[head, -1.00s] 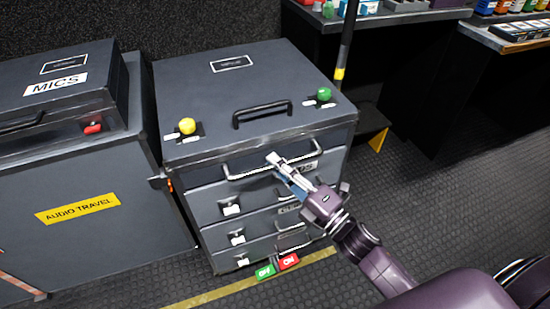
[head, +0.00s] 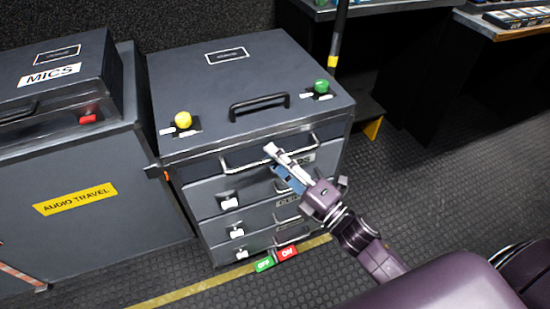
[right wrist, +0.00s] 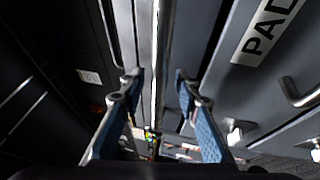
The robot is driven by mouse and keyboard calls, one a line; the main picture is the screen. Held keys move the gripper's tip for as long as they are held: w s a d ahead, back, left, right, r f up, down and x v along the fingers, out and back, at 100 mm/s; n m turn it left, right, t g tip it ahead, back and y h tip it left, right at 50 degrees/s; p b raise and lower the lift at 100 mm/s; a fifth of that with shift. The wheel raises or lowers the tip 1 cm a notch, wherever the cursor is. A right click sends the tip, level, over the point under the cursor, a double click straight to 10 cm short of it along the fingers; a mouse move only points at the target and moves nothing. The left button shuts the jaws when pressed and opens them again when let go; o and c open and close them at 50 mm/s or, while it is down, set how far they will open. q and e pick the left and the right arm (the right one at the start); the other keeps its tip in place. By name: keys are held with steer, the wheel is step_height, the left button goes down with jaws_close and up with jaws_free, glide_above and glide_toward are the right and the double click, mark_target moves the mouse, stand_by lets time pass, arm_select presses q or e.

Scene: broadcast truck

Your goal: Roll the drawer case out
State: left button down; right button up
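The drawer case (head: 240,90) is a dark grey box with several front drawers. A black handle (head: 259,103) is on its top, between a yellow knob (head: 183,120) and a green knob (head: 320,87). A green OFF pedal (head: 264,264) and a red ON pedal (head: 286,254) sit at its foot. My right gripper (head: 271,153) is at the top drawer's metal handle (head: 236,166). In the right wrist view its blue fingers (right wrist: 158,85) are apart, with a pale bar or edge showing between them; contact cannot be told. My left gripper is not in view.
A grey AUDIO TRAVEL case (head: 90,225) stands close on the left, with a MICS box (head: 50,75) on it. A dark desk (head: 395,12) and a pole (head: 337,40) are behind on the right. Ribbed floor is clear on the right; a yellow line (head: 215,288) crosses in front.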

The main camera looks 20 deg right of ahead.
steer(key=v, duration=1.2)
stand_by(0.3)
